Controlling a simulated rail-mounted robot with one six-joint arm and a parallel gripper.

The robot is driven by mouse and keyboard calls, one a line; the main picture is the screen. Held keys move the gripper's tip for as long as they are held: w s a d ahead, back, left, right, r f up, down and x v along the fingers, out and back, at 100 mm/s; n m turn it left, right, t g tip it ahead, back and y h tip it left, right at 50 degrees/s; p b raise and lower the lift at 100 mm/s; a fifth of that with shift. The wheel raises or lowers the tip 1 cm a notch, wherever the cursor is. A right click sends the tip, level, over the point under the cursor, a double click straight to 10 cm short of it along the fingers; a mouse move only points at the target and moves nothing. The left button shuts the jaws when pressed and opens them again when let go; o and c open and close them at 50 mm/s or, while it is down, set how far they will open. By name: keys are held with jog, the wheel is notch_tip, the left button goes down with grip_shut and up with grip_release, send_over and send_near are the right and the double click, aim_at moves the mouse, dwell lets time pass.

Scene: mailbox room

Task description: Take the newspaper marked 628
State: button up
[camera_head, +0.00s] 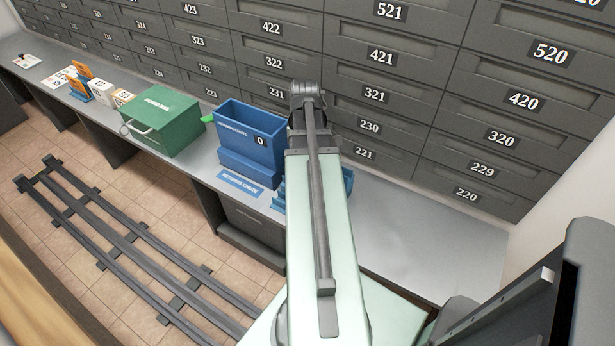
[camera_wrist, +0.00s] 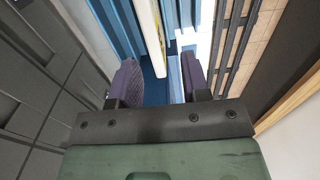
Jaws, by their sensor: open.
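My gripper (camera_wrist: 160,80) shows in the wrist view with its two dark padded fingers apart. A thin upright white-and-yellow item (camera_wrist: 150,35) stands in a blue holder (camera_wrist: 118,25), ahead of and between the fingers. I cannot tell if the item is a newspaper, and no number shows on it. In the head view my arm hides the gripper and most of a blue holder (camera_head: 348,183) on the counter. No newspaper marked 628 can be made out in either view.
A blue bin (camera_head: 262,128) marked 0 and a green box (camera_head: 160,120) stand on the grey counter (camera_head: 420,230). Small white and orange items (camera_head: 82,80) lie at the far left. Numbered mailboxes (camera_head: 382,55) line the wall. The counter's right end is clear. Floor rails (camera_head: 130,240) run below.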

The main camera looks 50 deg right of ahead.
jog(key=shift+s+d+f, duration=0.35)
jog(key=shift+s+d, duration=0.25)
jog(key=shift+d, duration=0.05)
jog(key=shift+s+r, duration=0.1)
notch_tip(320, 180, down, 7)
jog(key=b, duration=0.7)
grip_shut()
jog(key=shift+r, duration=0.1)
notch_tip(320, 180, up, 5)
jog(key=p, duration=0.5)
